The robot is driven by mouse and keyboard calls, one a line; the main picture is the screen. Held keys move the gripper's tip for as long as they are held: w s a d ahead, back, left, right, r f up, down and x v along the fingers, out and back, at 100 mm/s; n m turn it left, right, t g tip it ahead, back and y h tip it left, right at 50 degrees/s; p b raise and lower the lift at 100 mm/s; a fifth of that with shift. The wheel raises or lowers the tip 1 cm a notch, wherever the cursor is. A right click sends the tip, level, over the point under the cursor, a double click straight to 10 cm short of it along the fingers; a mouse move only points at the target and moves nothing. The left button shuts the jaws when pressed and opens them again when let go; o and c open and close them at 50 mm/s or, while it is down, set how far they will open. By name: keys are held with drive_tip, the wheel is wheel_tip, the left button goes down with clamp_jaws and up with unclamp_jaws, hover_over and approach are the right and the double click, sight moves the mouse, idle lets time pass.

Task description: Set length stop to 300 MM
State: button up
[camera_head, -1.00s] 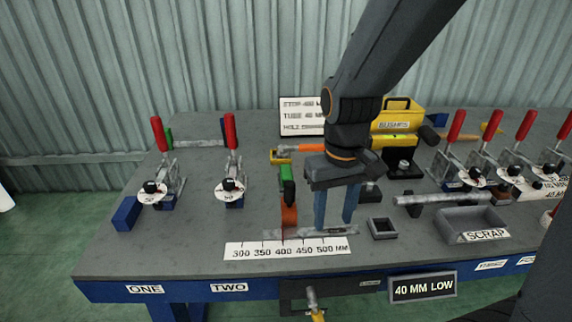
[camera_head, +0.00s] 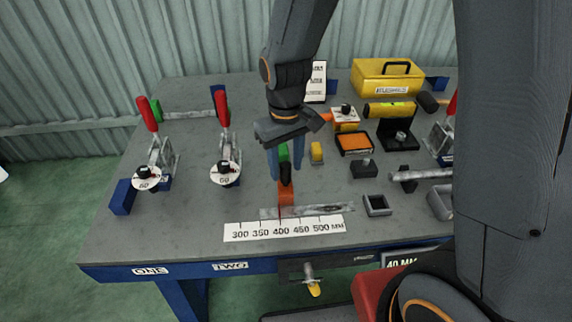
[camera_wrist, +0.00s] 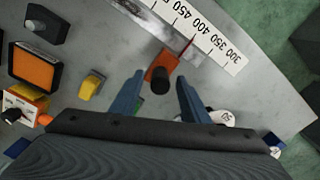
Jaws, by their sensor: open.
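The length stop (camera_head: 286,197) is an orange-red block with a black knob (camera_head: 286,174) on top, sitting on a metal rail behind the white scale (camera_head: 262,232). Its red pointer line stands at about the 400 mark. My gripper (camera_head: 286,178) is open above the rail, pointing down. In the wrist view the black knob (camera_wrist: 159,80) and orange block (camera_wrist: 165,62) lie just beyond the gap between my open fingertips (camera_wrist: 157,88), one finger on each side. I see no clear contact. The scale (camera_wrist: 205,38) also shows in the wrist view.
Toggle clamps with red handles (camera_head: 221,108) stand at left. A yellow block (camera_head: 316,152), an orange-topped box (camera_head: 355,143) and a small square socket (camera_head: 377,205) are to the right. A yellow-tipped handle (camera_head: 312,283) hangs at the front edge.

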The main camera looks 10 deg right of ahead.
drive_tip(key=shift+f, duration=0.5)
clamp_jaws()
